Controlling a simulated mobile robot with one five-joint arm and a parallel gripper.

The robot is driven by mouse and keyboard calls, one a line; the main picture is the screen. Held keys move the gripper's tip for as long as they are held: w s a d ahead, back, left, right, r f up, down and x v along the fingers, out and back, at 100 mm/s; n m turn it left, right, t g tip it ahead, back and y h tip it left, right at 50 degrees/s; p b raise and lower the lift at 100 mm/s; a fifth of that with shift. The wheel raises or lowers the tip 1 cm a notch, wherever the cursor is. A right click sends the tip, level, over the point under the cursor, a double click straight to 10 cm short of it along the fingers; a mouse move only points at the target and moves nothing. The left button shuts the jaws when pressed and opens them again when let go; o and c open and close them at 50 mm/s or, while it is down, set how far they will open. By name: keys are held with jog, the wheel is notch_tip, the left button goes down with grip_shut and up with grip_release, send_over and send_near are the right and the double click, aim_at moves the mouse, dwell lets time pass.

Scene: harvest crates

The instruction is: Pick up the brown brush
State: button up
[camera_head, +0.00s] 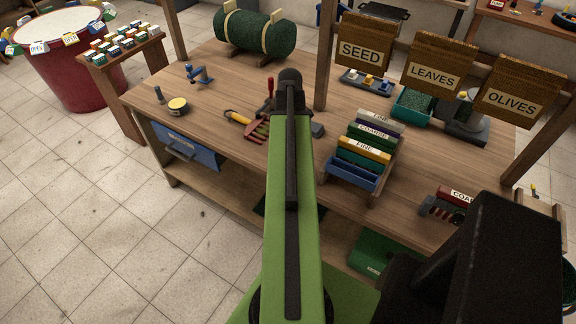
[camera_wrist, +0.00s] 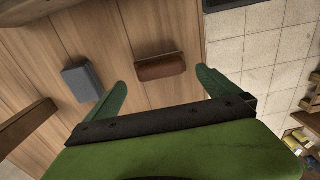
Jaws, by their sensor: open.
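The brown brush (camera_wrist: 160,66) lies on the wooden bench top, close to the bench edge, in the wrist view. It is a short reddish-brown block with a darker strip along its upper side. My gripper (camera_wrist: 161,79) is open, with its two green fingers spread left and right of the brush. The brush appears in the gap, at or just beyond the fingertips. No contact shows, and the height above the bench is hard to tell. In the head view I cannot make out the brush; my green arm covers part of the bench.
A grey block (camera_wrist: 82,80) lies left of the left finger. The bench (camera_head: 215,75) also holds a red hand rake (camera_head: 257,131), a yellow-topped tin (camera_head: 178,105) and a rack of colored boxes (camera_head: 362,150). A wooden post (camera_wrist: 25,124) stands at the wrist view's left. Tiled floor lies beyond the edge.

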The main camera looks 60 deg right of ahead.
notch_tip(320, 180, down, 7)
jog(key=b, duration=0.5)
jog(key=shift+b, duration=0.4)
jog(key=shift+r, duration=0.1)
jog(key=shift+c, duration=0.3)
jog(key=c, duration=1.1)
jog(key=shift+o, duration=0.2)
jog(key=shift+r+p, duration=0.55)
jog(key=shift+p, duration=0.15)
notch_tip(320, 180, up, 4)
jog(key=p, duration=0.4)
jog(key=w+d+r+p, duration=0.6)
jog(key=w, duration=0.4)
